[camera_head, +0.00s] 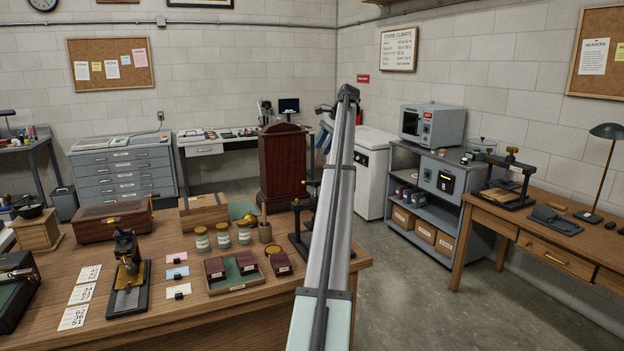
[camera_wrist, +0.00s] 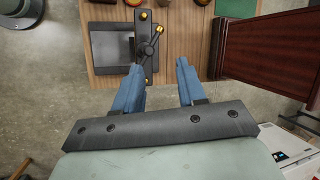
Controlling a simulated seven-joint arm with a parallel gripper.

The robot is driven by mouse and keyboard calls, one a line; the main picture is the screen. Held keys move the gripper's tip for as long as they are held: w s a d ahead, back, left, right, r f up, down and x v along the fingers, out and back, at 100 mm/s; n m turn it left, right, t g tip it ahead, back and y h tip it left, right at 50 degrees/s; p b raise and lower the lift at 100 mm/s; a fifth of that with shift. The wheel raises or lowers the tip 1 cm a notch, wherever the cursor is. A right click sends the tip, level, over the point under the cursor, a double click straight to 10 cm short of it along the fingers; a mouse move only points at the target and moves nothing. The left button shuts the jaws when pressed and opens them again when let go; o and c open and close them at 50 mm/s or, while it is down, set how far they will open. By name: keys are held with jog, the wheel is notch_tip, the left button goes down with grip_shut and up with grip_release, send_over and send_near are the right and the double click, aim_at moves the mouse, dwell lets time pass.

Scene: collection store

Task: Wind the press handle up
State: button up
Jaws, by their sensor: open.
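A dark press (camera_head: 300,241) stands near the right end of the wooden table in the head view, partly hidden behind my arm. In the wrist view its dark frame (camera_wrist: 95,47) and its handle (camera_wrist: 148,47) show from above. My gripper (camera_wrist: 159,66) is open, with two blue fingers pointing towards the table. The handle lies between and beyond the fingertips, nearer the left finger. Contact cannot be told, but nothing is visibly gripped. In the head view the blue fingers (camera_head: 323,139) show high above the table.
Jars (camera_head: 223,235), a tray of dark red boxes (camera_head: 247,264) and a brass-and-black device (camera_head: 128,272) share the table. Another press (camera_head: 507,180) stands on the right desk.

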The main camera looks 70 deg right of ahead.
jog(key=m, duration=0.9)
send_near(316, 188)
jog(key=shift+g, duration=0.3)
jog(key=w+f, duration=0.1)
jog(key=w, duration=0.1)
jog(key=w+f, duration=0.4)
jog(key=shift+a+f, duration=0.15)
jog(key=shift+a, duration=0.2)
grip_shut()
